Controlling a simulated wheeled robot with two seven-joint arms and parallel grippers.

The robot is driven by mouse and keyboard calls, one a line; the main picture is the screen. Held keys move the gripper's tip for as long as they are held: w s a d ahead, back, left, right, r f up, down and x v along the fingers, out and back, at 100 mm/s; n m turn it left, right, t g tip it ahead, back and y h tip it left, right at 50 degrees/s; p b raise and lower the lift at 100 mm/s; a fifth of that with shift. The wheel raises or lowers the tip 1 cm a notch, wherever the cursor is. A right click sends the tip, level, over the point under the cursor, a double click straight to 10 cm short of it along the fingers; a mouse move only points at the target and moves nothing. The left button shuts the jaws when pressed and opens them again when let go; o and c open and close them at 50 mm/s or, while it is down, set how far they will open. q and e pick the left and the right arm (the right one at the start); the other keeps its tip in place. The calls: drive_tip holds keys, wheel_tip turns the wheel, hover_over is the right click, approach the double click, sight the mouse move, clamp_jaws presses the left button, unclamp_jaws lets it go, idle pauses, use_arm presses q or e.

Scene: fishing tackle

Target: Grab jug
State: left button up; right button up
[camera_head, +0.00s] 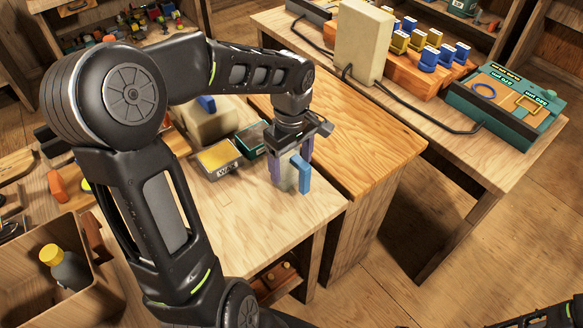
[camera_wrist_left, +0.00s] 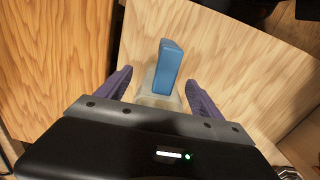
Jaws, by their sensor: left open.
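The jug (camera_head: 287,181) stands on the light wooden bench top. It has a pale, cloudy body and a blue handle (camera_head: 304,176). My left gripper (camera_head: 291,164) points down over it, with its purple fingers open around the jug's body. In the left wrist view, the blue handle (camera_wrist_left: 168,68) rises between the two spread fingers, and the pale body (camera_wrist_left: 151,82) shows below it. One finger is on each side, with a visible gap. The lower part of the body is hidden by my gripper. My right gripper is not in view.
A tin with a yellow top (camera_head: 218,158) and a dark green box (camera_head: 252,138) sit left of the jug. A beige block-shaped item (camera_head: 205,122) is behind them. A wooden bin (camera_head: 25,285) holds a yellow-capped bottle (camera_head: 67,267). The brown bench top (camera_head: 355,140) to the right is clear.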

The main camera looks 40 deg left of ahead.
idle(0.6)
use_arm(q)
drive_tip(key=c, duration=1.6)
wheel_tip(320, 180, up, 10)
idle(0.4)
